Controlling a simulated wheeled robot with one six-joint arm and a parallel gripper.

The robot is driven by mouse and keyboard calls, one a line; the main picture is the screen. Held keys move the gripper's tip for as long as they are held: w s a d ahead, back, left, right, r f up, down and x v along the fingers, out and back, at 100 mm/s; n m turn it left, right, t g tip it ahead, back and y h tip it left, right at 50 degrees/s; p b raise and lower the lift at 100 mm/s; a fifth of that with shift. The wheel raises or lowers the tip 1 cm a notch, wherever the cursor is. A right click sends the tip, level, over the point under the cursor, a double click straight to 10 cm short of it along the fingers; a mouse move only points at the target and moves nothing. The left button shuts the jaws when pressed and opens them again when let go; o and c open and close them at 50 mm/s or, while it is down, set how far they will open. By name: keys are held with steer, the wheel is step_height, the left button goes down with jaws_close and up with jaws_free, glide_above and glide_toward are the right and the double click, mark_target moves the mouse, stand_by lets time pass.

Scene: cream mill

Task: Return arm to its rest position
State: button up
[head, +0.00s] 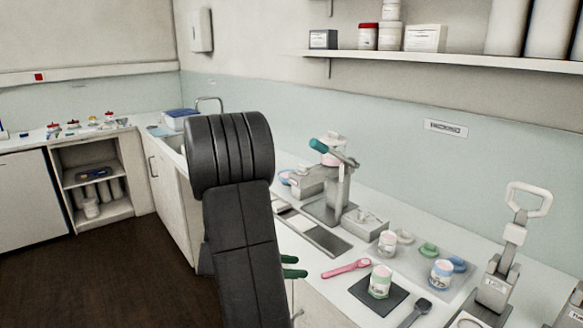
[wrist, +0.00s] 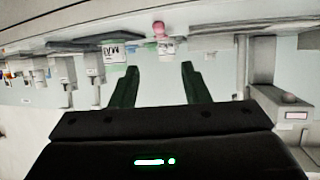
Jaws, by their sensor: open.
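My gripper (head: 300,266) shows in the head view as two green fingers poking out to the right from behind my dark arm, by the front edge of the counter. In the wrist view my gripper (wrist: 159,68) has its two green fingers spread apart with nothing between them. The wrist picture looks upside down, with the counter along its top. My arm's dark links hide part of the counter and the rest of the gripper in the head view.
Right of the gripper, the counter holds a pink spoon (head: 346,269), a jar (head: 380,281) on a dark pad (head: 398,301), another jar (head: 441,272) and a lever press (head: 497,275). A machine with a teal handle (head: 330,190) stands behind. Dark floor (head: 110,270) lies open at left.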

mark_target(340, 269)
steer(key=x, duration=1.3)
steer(key=shift+w+d+f, duration=0.15)
steer(key=shift+d, duration=0.1)
steer(key=shift+r, duration=0.4)
steer(key=shift+f, duration=0.1)
